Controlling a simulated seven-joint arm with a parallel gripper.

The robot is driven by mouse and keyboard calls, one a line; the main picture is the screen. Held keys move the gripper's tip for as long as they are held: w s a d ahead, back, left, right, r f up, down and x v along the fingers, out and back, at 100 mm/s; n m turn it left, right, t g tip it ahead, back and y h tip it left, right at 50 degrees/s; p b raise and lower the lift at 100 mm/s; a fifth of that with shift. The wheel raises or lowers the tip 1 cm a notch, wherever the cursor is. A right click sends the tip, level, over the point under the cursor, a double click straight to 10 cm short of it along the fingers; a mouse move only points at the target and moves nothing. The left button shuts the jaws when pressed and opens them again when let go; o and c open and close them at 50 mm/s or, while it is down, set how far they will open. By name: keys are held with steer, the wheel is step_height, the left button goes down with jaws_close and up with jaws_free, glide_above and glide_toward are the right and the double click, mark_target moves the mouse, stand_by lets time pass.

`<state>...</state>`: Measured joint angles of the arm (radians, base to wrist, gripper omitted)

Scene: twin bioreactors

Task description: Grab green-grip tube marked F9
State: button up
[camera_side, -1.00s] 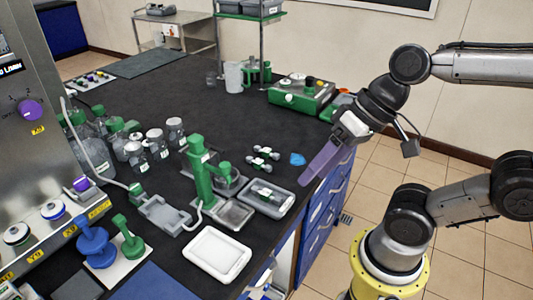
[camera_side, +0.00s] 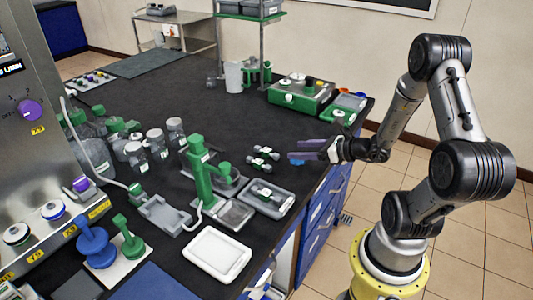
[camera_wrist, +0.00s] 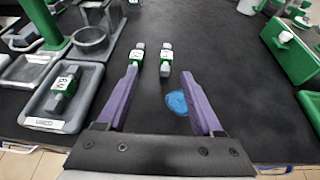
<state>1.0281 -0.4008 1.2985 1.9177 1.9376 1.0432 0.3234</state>
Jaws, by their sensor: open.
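Two small tubes with green grips and white labels lie side by side on the black bench, a left one (camera_wrist: 135,60) and a right one (camera_wrist: 166,62). In the side view they are a nearer tube (camera_side: 257,163) and a farther one (camera_side: 266,151). A third green-grip tube (camera_wrist: 62,86) lies in a grey tray (camera_wrist: 38,122). The label lettering is too small to read surely, so I cannot tell which is F9. My gripper (camera_wrist: 158,74), with purple fingers, is open and empty. In the side view my gripper (camera_side: 291,149) is over the bench edge, right of the loose pair.
A blue patch (camera_wrist: 177,103) lies on the bench between my fingers. A green stand (camera_side: 202,172) rises left of the tubes. A green box (camera_side: 302,95) and a white cup (camera_side: 234,77) stand farther back. The bench behind the loose tubes is clear.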

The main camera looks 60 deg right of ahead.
mark_target(267, 150)
steer(key=shift+s+d+f+m, duration=0.2)
steer(key=shift+s+d+m, duration=0.15)
steer(key=shift+d, duration=0.25)
steer(key=shift+d+h, duration=0.15)
steer(key=shift+h, duration=0.15)
steer(key=x, duration=1.3)
steer(key=shift+w+a+f, duration=0.2)
steer(key=shift+a, duration=0.1)
jaws_close()
